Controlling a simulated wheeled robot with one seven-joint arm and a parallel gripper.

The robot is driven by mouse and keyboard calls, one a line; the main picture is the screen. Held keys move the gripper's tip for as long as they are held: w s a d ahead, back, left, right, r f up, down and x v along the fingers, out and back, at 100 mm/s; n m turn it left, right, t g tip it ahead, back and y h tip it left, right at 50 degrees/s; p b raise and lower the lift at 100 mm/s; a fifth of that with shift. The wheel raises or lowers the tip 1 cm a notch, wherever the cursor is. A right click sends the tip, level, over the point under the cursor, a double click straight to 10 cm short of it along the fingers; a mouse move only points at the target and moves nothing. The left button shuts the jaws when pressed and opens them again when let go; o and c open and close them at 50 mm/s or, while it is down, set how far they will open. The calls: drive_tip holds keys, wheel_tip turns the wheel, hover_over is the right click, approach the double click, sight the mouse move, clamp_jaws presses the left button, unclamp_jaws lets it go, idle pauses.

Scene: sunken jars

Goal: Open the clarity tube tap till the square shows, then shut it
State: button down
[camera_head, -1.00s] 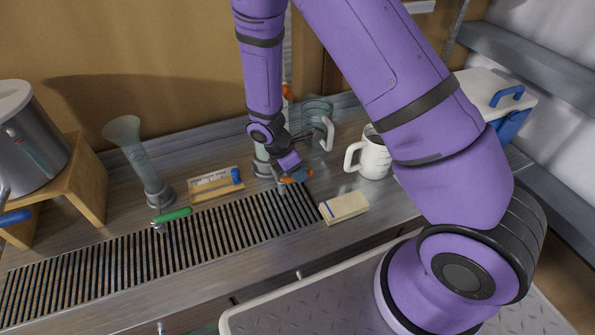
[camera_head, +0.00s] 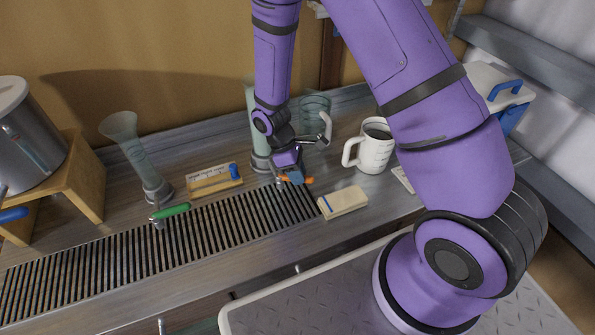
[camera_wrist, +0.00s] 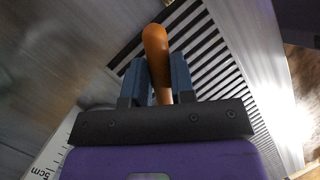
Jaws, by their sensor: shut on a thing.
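A clear upright tube (camera_head: 253,128) with a grey base stands at the back of the counter, partly hidden behind my arm. An orange tap handle (camera_head: 308,181) sticks out low at its front. My gripper (camera_head: 292,176) is at this handle. In the wrist view my gripper (camera_wrist: 157,78) is shut on the orange handle (camera_wrist: 155,48), which lies between the two fingers with its rounded end beyond them. A second clear tube (camera_head: 134,152) with a flared top and a green tap handle (camera_head: 170,212) stands to the left. Any square in the tubes is not visible.
A slatted drain grate (camera_head: 150,250) runs along the front. A cream block (camera_head: 343,203) and a white mug (camera_head: 374,155) are right of my gripper; a clear handled jar (camera_head: 314,108) is behind. A scale box (camera_head: 213,181) lies between the tubes. A pot (camera_head: 28,140) stands far left.

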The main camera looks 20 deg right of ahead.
idle(0.3)
drive_tip(key=c, duration=1)
unclamp_jaws()
drive_tip(key=shift+o, duration=0.2)
